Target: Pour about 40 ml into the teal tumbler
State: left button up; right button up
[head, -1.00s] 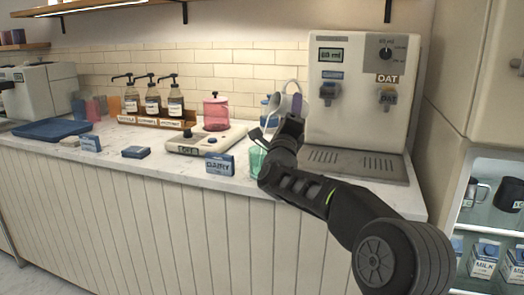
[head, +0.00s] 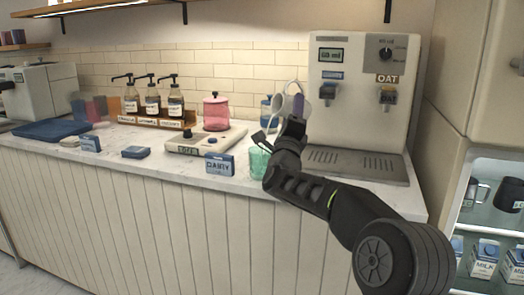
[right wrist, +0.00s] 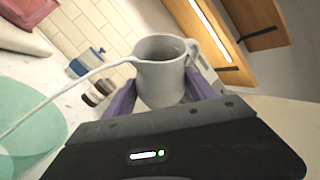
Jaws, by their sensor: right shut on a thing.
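The teal tumbler (head: 258,163) stands on the counter near its front edge, partly hidden behind my right arm. It also shows large and see-through at the left of the right wrist view (right wrist: 25,125). My right gripper (right wrist: 162,92), with purple fingers, is shut on a white pitcher (right wrist: 160,78). The pitcher holds dark-looking contents; its handle is on the right. A thin white stream (right wrist: 85,77) runs from its lip down left across the tumbler. In the head view the pitcher (head: 282,104) is held above and right of the tumbler. My left gripper is out of view.
A dispenser marked OAT (head: 360,85) with a drip tray (head: 355,165) stands to the right. A scale (head: 205,140), a card marked DAIRY (head: 220,164) and a pink canister (head: 216,112) are left of the tumbler. Pump bottles (head: 153,100) stand farther back.

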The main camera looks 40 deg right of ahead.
jog(key=shift+r, duration=0.2)
jog(key=shift+r+m+g+p, duration=0.5)
jog(key=shift+m, duration=0.2)
jog(key=m, duration=0.1)
jog(key=m+g, duration=0.1)
jog(key=shift+a+f+m+g, duration=0.1)
jog(key=shift+f+m+g, duration=0.2)
jog(key=shift+f, duration=0.25)
jog(key=shift+w+a+f+m+g+y+p, duration=0.15)
jog(key=shift+a+m+g+y+p, duration=0.15)
jog(key=shift+a+m+g+p, duration=0.3)
jog(key=shift+f+m+g+y, duration=0.45)
jog(key=shift+f+m, duration=0.45)
jog(key=shift+f, duration=0.4)
